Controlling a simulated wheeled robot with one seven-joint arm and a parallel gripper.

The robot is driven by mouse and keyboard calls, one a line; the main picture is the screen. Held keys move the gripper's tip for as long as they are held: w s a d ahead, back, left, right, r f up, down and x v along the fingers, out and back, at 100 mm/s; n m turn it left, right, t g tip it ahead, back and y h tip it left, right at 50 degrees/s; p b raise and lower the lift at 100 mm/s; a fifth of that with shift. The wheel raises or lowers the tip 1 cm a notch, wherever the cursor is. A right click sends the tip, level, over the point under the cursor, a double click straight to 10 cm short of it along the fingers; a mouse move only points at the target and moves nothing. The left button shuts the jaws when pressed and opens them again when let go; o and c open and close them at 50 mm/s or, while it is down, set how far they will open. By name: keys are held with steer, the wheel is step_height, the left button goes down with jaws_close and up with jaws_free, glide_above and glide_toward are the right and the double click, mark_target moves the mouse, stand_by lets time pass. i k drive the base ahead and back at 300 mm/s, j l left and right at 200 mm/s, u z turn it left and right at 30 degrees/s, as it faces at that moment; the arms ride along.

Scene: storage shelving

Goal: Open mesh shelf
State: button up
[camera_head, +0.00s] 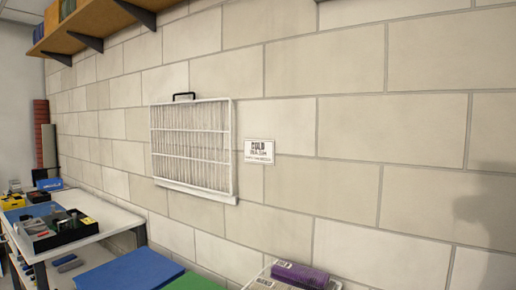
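The mesh shelf (193,145) is a white wire rack on the block wall, left of the picture's middle. It lies upright and nearly flat against the wall, with a white bar (196,191) along its bottom edge. A black handle (184,96) sticks up at its top edge. My gripper is not in view.
A small white sign (259,151) is on the wall right of the rack. A wooden shelf (100,22) runs high at the left. A white table (108,216) with a black tray stands lower left. Blue (130,270) and green (193,282) items and a purple brush-like item (300,275) lie below.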

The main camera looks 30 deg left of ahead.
mark_target(231, 163)
steer(key=i+j+u, duration=0.15)
steer(key=u, duration=0.2)
steer(key=i+u, duration=0.3)
steer(key=i+j+u, duration=0.1)
steer(key=u, duration=0.25)
steer(key=i, duration=0.05)
